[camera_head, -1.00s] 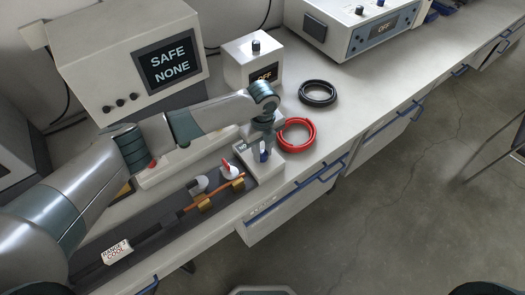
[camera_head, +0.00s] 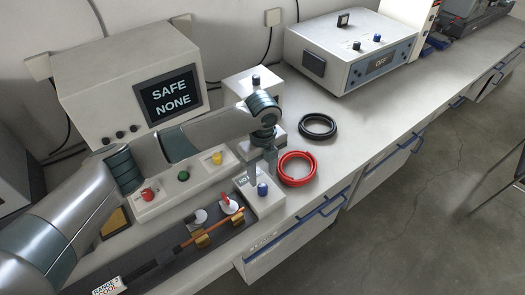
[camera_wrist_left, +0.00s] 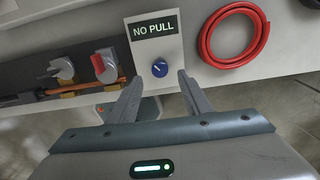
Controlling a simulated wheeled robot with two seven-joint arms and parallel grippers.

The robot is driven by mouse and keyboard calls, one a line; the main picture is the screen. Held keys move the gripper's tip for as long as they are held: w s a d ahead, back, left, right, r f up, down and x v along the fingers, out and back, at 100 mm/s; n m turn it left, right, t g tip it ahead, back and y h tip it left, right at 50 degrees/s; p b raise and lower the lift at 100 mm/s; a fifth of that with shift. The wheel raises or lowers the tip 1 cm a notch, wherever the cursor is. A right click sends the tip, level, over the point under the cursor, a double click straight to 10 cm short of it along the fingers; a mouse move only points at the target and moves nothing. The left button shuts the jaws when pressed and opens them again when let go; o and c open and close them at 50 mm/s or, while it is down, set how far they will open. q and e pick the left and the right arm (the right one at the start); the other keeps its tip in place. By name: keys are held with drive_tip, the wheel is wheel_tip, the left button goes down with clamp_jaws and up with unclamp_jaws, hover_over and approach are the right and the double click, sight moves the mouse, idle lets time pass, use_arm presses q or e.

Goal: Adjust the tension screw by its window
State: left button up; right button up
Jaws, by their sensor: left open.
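The tension screw shows as a blue knob (camera_head: 262,189) with a white mark, upright on a pale block at the right end of the cable fixture (camera_head: 190,240). In the left wrist view the knob (camera_wrist_left: 160,68) sits below a dark window (camera_wrist_left: 153,27) reading "NO PULL". In the head view the window (camera_head: 242,181) is partly hidden. My left gripper (camera_head: 262,170) is open and empty, apart from the knob. In the wrist view its fingertips (camera_wrist_left: 160,78) lie either side of the knob's lower edge. My right gripper is not in view.
An orange cable (camera_head: 210,230) runs through clamps with a red lever (camera_head: 226,200). A red coil (camera_head: 296,168) and a black coil (camera_head: 318,126) lie on the bench to the right. A monitor (camera_head: 170,92) reads "SAFE NONE". Red, green and yellow buttons line the fixture's back.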

sight(263, 187)
use_arm(q)
wheel_tip(263, 187, up, 11)
drive_tip(key=b, duration=0.2)
drive_tip(key=shift+f, duration=0.15)
idle(0.5)
